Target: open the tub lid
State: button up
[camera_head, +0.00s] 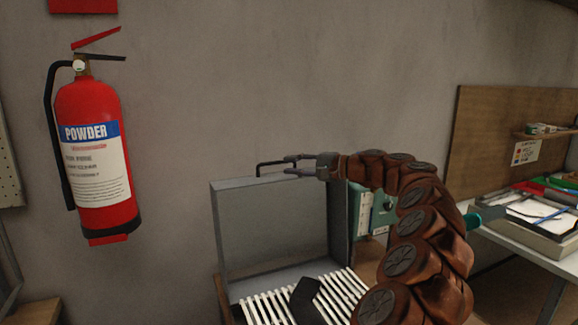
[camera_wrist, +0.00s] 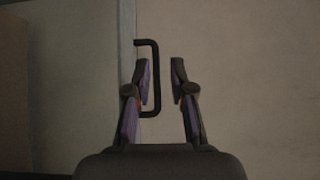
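The grey tub lid (camera_head: 270,228) stands upright at the back of the tub (camera_head: 224,300), so the tub is open. A black bracket handle (camera_head: 262,164) sticks up from the lid's upper edge. It also shows in the wrist view (camera_wrist: 157,80). My gripper (camera_head: 292,164) is at the handle, above the lid's top edge. In the wrist view my gripper (camera_wrist: 161,70) has its two fingers apart, with the handle's long bar between them, closer to the left finger. The bar does not look clamped.
White slats (camera_head: 262,308) and a black cloth-like item (camera_head: 303,298) lie in the tub. A red fire extinguisher (camera_head: 95,160) hangs on the wall at left. A bench (camera_head: 528,252) with trays stands at right. Teal-edged boxes (camera_head: 381,214) sit behind my arm.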

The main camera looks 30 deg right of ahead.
jog(key=f+v, duration=0.1)
jog(key=v, duration=0.9)
jog(key=shift+s+d+r, duration=0.15)
jog(key=shift+d+r, duration=0.05)
jog(key=shift+r, duration=0.25)
jog(key=shift+a, duration=0.1)
